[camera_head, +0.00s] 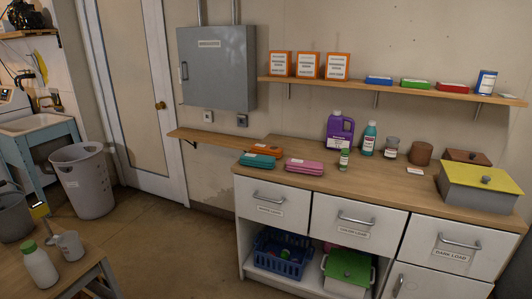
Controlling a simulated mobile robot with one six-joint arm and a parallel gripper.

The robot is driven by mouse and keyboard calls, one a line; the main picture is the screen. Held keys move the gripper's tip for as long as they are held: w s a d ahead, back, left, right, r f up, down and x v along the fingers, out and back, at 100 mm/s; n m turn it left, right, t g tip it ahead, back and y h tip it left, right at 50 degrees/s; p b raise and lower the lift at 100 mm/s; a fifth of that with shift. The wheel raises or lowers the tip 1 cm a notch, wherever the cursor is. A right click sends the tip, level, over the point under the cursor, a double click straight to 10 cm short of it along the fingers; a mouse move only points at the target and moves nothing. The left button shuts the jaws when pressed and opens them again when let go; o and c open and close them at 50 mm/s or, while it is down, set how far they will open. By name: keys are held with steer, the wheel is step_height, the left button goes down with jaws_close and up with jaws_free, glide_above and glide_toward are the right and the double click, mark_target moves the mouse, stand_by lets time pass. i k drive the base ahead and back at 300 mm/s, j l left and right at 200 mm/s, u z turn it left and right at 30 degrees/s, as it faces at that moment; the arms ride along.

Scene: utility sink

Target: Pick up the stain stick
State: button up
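No label that I can read marks the stain stick, so I cannot tell for sure which thing it is. My gripper is not in view.
A grey box with a yellow lid (481,188) sits at the counter's right. White drawers (357,221) are shut below. A grey hamper (84,181) and a small table (66,273) stand left; floor between is clear.

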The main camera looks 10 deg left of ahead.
mark_target(345, 152)
steer(key=i+l+u, duration=0.15)
steer(key=i, duration=0.35)
steer(key=i+l+u, duration=0.15)
steer(key=i, duration=0.35)
steer(key=i+l+u, duration=0.15)
steer(key=i, duration=0.3)
steer(key=i+l+u, duration=0.15)
steer(key=i, duration=0.35)
steer(key=i+l+u, duration=0.15)
steer(key=i+l, duration=0.3)
